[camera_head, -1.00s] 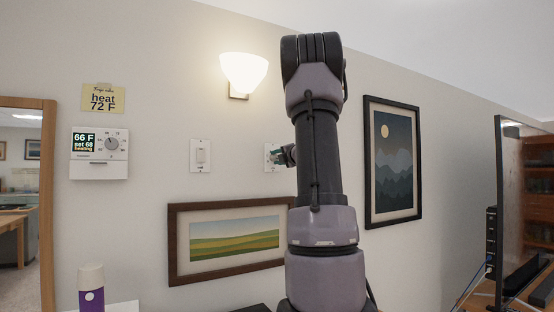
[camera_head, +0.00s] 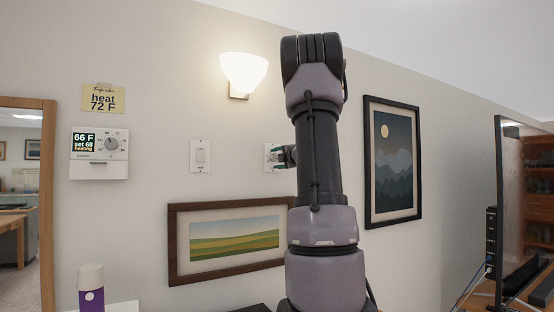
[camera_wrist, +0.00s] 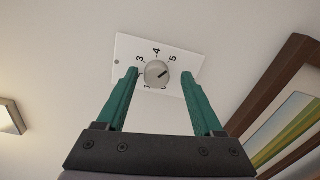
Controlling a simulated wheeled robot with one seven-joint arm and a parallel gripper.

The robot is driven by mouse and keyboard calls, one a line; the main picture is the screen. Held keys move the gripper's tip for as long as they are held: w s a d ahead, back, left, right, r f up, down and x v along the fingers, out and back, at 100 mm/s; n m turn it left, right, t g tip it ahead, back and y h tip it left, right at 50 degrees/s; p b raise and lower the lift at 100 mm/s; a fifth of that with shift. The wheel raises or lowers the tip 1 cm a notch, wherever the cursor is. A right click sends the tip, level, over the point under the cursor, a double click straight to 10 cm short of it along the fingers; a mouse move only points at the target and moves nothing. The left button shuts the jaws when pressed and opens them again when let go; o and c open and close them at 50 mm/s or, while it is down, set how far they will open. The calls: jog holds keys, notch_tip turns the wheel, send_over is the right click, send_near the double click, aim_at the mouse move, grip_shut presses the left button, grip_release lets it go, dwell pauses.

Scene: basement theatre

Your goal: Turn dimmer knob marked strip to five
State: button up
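The dimmer knob (camera_wrist: 157,74) is a round pale grey dial on a white wall plate with printed numbers, 3, 4 and 5 along its top in the wrist view. A short dark mark on it points to the upper right; its exact reading is hard to tell. The plate (camera_head: 269,153) shows only partly in the head view, behind my gripper. My gripper (camera_wrist: 159,73) is open, its green fingertips on either side of the knob with gaps between. In the head view my gripper (camera_head: 283,154) is near the plate. No "strip" label is readable.
A switch plate (camera_head: 200,156) is left of the dimmer plate, and a thermostat (camera_head: 100,153) is farther left. A framed landscape (camera_head: 230,241) hangs below, a lit sconce (camera_head: 243,73) above, and a mountain picture (camera_head: 392,162) to the right.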

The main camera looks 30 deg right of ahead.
jog(key=shift+r, duration=0.1)
jog(key=shift+s, duration=0.15)
jog(key=s, duration=1)
jog(key=shift+s+a+r, duration=0.15)
jog(key=shift+s+a, duration=0.1)
jog(key=shift+a, duration=0.1)
